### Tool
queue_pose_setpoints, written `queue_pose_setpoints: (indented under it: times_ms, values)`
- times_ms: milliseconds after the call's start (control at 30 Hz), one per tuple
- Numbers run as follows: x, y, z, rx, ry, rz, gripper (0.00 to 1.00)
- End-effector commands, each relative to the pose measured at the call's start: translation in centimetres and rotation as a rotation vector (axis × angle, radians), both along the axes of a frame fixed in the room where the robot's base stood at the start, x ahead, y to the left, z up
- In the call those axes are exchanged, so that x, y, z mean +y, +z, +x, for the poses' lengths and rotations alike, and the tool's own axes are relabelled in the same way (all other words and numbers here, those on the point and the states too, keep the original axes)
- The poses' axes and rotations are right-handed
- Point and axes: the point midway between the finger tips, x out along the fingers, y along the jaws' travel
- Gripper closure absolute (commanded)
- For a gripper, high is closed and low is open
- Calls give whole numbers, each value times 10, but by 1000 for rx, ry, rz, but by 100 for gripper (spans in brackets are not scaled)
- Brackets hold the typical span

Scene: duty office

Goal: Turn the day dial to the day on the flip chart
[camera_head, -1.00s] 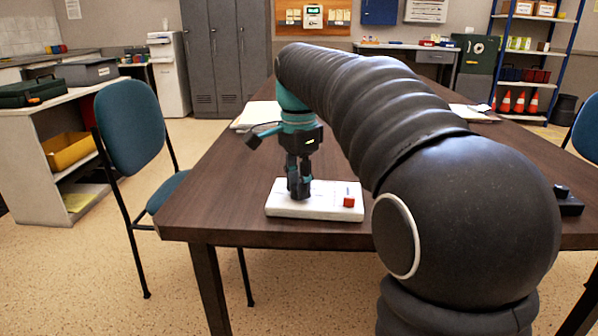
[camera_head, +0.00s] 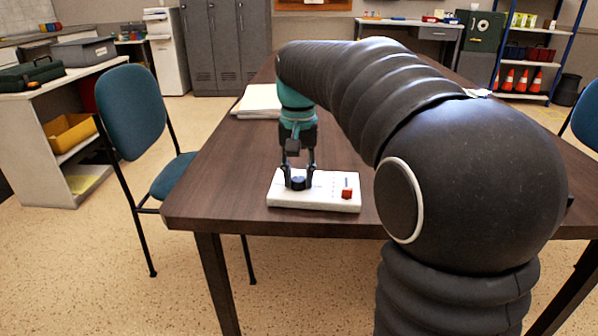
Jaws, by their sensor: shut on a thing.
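A white panel (camera_head: 326,203) lies near the front edge of the brown table. A dark round dial (camera_head: 298,183) stands on its left part, and a small red block or button (camera_head: 347,194) is on its right part. My gripper (camera_head: 299,178) points straight down over the panel, shut on the dial with one finger on each side. The marks around the dial are too small to read, and the fingers partly hide them. I cannot make out a flip chart or a day's name.
White papers (camera_head: 259,101) lie on the table (camera_head: 225,170) behind my gripper. My arm hides much of the table's right half. A teal chair (camera_head: 133,112) stands at the table's left. The table left of the panel is clear.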

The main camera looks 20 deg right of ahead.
Motion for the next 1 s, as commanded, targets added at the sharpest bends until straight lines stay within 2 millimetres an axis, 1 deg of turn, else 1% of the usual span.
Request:
queue_pose_setpoints:
  times_ms: [200, 500, 700, 1000]
  values:
    - [0, -2, -1, 4, 177, 0, 100]
    - [0, -2, -1, 4, 341, 0, 100]
    - [0, -2, -1, 4, 393, 0, 100]
    - [0, -2, -1, 5, 408, 0, 100]
